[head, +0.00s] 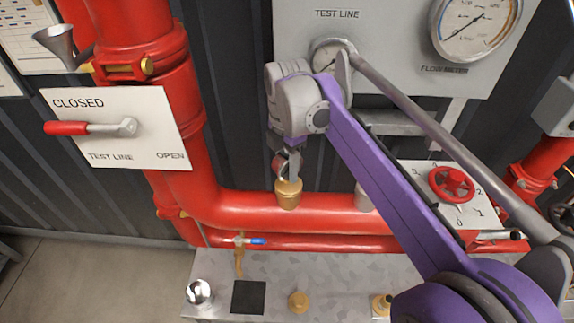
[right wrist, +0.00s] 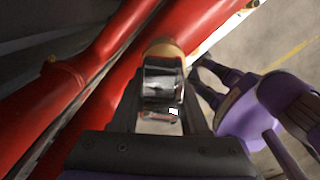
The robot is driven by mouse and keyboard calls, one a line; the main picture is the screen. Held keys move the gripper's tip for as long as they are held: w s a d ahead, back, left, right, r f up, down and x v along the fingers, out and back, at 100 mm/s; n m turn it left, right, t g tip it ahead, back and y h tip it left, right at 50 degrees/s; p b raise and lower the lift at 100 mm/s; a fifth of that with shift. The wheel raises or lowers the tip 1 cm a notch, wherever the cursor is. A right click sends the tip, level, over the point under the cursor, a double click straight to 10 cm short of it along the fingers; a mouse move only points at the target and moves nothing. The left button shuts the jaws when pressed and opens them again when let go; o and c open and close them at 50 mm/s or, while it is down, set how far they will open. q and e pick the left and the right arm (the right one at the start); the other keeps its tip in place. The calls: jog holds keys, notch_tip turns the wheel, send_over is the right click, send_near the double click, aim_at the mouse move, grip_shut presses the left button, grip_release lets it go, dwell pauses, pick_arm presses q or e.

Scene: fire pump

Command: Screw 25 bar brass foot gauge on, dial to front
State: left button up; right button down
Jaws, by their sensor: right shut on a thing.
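My right gripper (head: 287,165) points down above the thick red pipe and is shut on the gauge. The gauge's brass foot (head: 288,194) hangs below the fingers in the head view, in front of the pipe. Most of the gauge body is hidden there by the gripper. In the right wrist view my right gripper (right wrist: 163,98) has its fingers on both sides of the gauge's shiny body (right wrist: 163,82), with the tan foot beyond it. I cannot read the dial. A purple arm of mine with dark prongs, likely my left gripper (right wrist: 207,82), shows at right there, its opening unclear.
A grey bench (head: 335,275) below the pipe (head: 300,208) bears brass fittings (head: 298,302), a chrome ball (head: 199,291) and a black square (head: 248,298). A blue-handled tap (head: 242,242) stands behind. A red-handled lever (head: 85,129) is at left, a red handwheel (head: 452,184) at right.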

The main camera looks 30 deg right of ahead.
jog(key=m, duration=0.2)
jog(key=shift+d+r+m, duration=0.1)
jog(key=shift+m, duration=0.3)
jog(key=m, duration=0.4)
jog(key=shift+p, duration=0.35)
jog(key=shift+c, duration=1.6)
grip_release()
jog(key=shift+o, duration=0.2)
jog(key=shift+o, duration=1.4)
